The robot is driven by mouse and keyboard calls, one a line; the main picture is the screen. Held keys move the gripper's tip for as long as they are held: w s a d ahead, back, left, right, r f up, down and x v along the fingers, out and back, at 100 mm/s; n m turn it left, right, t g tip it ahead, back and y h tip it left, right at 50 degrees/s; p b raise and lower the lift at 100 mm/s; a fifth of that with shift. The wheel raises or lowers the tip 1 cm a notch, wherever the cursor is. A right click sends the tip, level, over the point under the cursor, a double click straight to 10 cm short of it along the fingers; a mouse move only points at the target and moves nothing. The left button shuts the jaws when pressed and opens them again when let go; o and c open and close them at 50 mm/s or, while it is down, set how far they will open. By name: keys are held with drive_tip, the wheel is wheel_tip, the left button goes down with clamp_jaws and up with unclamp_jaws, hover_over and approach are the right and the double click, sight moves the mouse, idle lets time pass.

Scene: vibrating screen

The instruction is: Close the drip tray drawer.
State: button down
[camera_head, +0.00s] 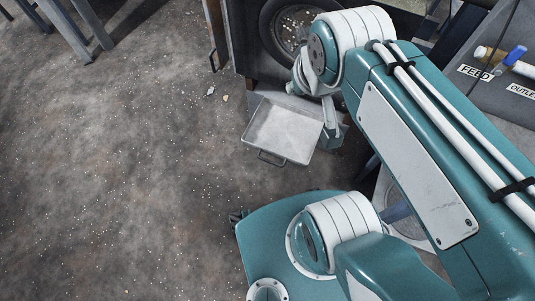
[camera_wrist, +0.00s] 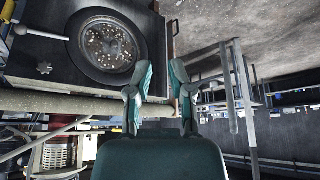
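The drip tray drawer (camera_head: 283,128) is a shallow grey-white tray, pulled out from the machine below its round screen opening. Its dark bar handle (camera_head: 270,160) is on the front edge, toward the bottom of the picture. My gripper (camera_head: 333,136) hangs at the tray's right side in the head view; I cannot tell whether it touches the tray. In the wrist view my gripper (camera_wrist: 160,78) has its two teal fingers apart with nothing between them. The tray is not clearly visible in the wrist view.
The round screen opening (camera_head: 296,26) holds pale pellets; it also shows in the wrist view (camera_wrist: 105,45). A panel with FEED and OUTLET labels (camera_head: 475,72) is at right. The floor left of the tray is open, with scattered pellets. A metal stand (camera_head: 80,30) is at upper left.

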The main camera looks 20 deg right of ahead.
drive_tip(key=w+f+n+g, duration=0.2)
drive_tip(key=w+f+n, duration=0.25)
drive_tip(key=w, duration=0.25)
drive_tip(key=w+f+n+g, duration=0.1)
drive_tip(key=w+f+n, duration=0.2)
drive_tip(key=w+n, duration=0.35)
drive_tip(key=w+f+n+g+y, duration=0.1)
drive_tip(key=w+f+n, duration=0.1)
drive_tip(key=w+f, duration=0.4)
drive_tip(key=w+f+n+g, duration=0.1)
drive_tip(key=w+f+n, duration=0.25)
drive_tip(key=f, duration=0.45)
wheel_tip(320, 180, down, 20)
drive_tip(key=w+n+g+y, duration=0.1)
drive_tip(key=w+n+g, duration=0.1)
drive_tip(key=n, duration=0.4)
drive_tip(key=s+a+f+n+g, duration=0.1)
drive_tip(key=s+f+n, duration=0.25)
drive_tip(key=f, duration=1.05)
drive_tip(key=s+f+n+g, duration=0.15)
drive_tip(key=s+f, duration=0.35)
drive_tip(key=f, duration=0.8)
drive_tip(key=shift+t, duration=0.45)
drive_tip(key=w+d, duration=0.2)
drive_tip(key=w, duration=0.1)
drive_tip(key=shift+w+d+r, duration=0.1)
drive_tip(key=shift+d+r, duration=0.05)
drive_tip(key=shift+d, duration=0.05)
